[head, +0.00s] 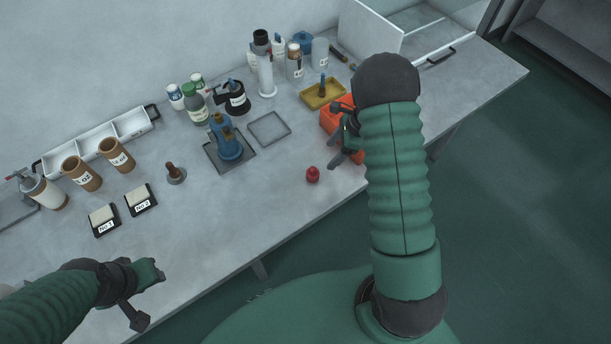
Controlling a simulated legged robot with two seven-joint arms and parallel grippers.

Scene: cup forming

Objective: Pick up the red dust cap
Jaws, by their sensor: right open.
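The red dust cap (313,174) stands on the grey table (258,208) near its front edge, right of the middle. My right gripper (340,146) is open, just above and to the right of the cap and apart from it. Part of the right gripper is hidden behind my own arm. My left gripper (146,295) is at the lower left, over the table's front edge and far from the cap. Its two fingers are spread apart with nothing between them.
An orange box (337,114) is close behind my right gripper. A yellow tray (322,94) stands behind it. A blue device (228,143) stands on a dark plate left of the cap. Bottles and brown cups (116,155) stand farther back and left. The table between the cap and the blue device is clear.

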